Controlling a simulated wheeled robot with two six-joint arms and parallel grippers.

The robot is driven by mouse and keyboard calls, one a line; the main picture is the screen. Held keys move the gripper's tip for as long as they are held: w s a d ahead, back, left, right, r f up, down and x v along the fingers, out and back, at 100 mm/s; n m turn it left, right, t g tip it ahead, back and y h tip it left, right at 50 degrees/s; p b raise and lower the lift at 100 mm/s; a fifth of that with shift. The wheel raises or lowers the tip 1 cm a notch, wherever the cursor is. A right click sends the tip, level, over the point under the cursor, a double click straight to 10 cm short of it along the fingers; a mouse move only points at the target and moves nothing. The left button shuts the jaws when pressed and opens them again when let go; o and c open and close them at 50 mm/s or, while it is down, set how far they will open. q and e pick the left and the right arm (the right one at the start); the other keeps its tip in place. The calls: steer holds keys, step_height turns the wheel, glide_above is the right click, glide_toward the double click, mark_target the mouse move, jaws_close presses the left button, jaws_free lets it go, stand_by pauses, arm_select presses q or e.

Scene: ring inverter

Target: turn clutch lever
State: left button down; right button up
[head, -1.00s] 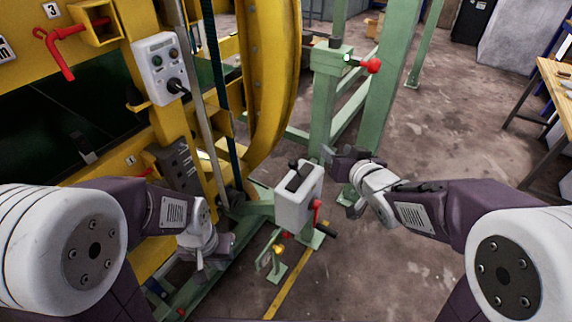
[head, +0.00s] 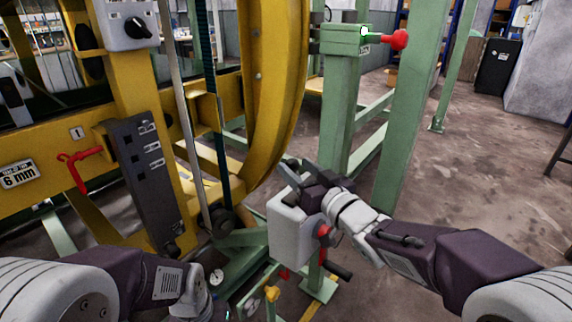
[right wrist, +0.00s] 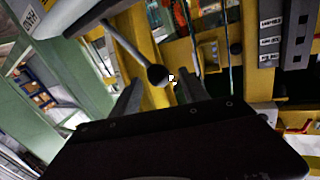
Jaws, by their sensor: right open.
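A light grey box (head: 290,235) on a green stand is at the lower middle of the head view, with a red-and-black handle (head: 325,235) on its right side. My right gripper (head: 290,175) is open at the top of this box and hides the black handle there. In the right wrist view, a thin metal rod with a black ball knob (right wrist: 157,75) reaches between the open fingers of this gripper (right wrist: 160,88). I cannot tell whether they touch it, or which control is the clutch lever. My left gripper (head: 192,302) is at the lower left, its jaws unclear.
A red ball lever (head: 398,39) sticks out from the green post (head: 342,95). A red handle (head: 78,165) and a dark switch panel (head: 145,185) are on the yellow machine frame (head: 115,85) at left. The concrete floor (head: 480,170) at right is mostly clear.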

steer(key=b+x, duration=0.1)
steer(key=x, duration=0.5)
steer(key=shift+f, duration=0.1)
jaws_close()
stand_by(1.1)
